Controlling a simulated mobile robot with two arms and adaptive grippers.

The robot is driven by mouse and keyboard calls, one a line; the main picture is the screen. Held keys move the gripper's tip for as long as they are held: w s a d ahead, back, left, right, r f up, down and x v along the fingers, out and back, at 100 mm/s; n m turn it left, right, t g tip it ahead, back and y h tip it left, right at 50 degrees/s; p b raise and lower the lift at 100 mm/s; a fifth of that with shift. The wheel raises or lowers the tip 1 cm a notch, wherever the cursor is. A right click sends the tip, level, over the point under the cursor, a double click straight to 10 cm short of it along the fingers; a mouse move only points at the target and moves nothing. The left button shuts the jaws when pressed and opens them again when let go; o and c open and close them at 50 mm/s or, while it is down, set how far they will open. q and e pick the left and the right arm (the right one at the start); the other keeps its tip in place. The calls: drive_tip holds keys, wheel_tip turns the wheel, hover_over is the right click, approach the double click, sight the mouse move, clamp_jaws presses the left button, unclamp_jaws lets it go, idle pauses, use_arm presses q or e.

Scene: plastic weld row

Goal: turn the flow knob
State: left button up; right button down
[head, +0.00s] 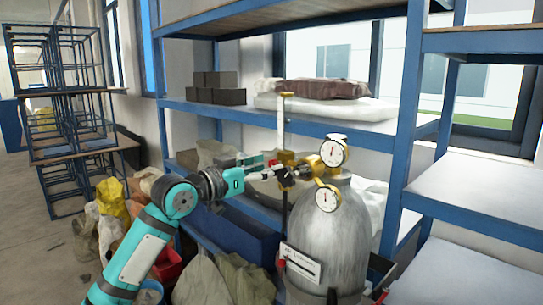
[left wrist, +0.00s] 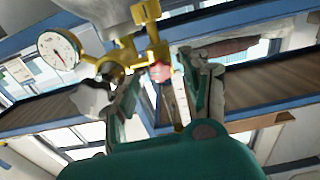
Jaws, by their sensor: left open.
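A grey gas cylinder (head: 328,235) stands upright with a brass regulator (head: 308,166) on top. The regulator carries two round white gauges, an upper one (head: 333,152) and a lower one (head: 327,196). A small red knob (left wrist: 160,72), which looks like the flow knob, sits on the brass fitting in the left wrist view. My left gripper (head: 270,172) is at the regulator's left side, jaws open. In the left wrist view its fingers (left wrist: 160,85) stand apart with the knob between them. Contact cannot be told. My right gripper is not in view.
A blue shelf rack (head: 300,121) behind holds dark blocks (head: 217,90) and wrapped bundles (head: 325,90). Sacks and a red bucket (head: 168,267) crowd the floor at left. Another rack with pale shelves (head: 470,190) stands at right.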

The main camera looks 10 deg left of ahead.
use_arm(q)
drive_tip(key=shift+p+x, duration=0.3)
drive_tip(key=shift+x, duration=1)
clamp_jaws()
